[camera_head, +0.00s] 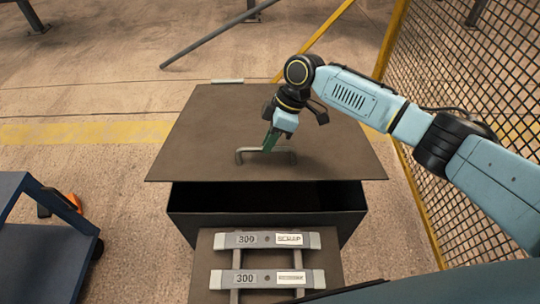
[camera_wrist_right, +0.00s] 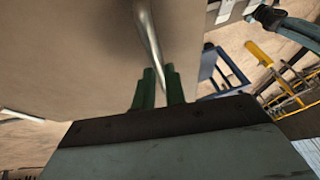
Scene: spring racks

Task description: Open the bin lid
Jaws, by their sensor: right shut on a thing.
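The bin (camera_head: 265,208) is a dark box in the middle of the head view. Its flat brown lid (camera_head: 215,125) is raised at the front edge, with a dark gap under it. A grey bar handle (camera_head: 280,151) is fixed on the lid near its front. My right gripper (camera_head: 270,143) comes down from above, its green fingers shut on the handle. In the right wrist view, the handle (camera_wrist_right: 150,35) runs down between the green fingers (camera_wrist_right: 160,90), with the lid (camera_wrist_right: 90,50) behind. My left gripper is not seen in the head view.
A box top with two grey bars (camera_head: 265,240) labelled 300 stands in front of the bin. A blue cart (camera_head: 40,240) is at the left. A mesh fence with yellow posts (camera_head: 415,205) is at the right. The floor behind the lid is mostly clear.

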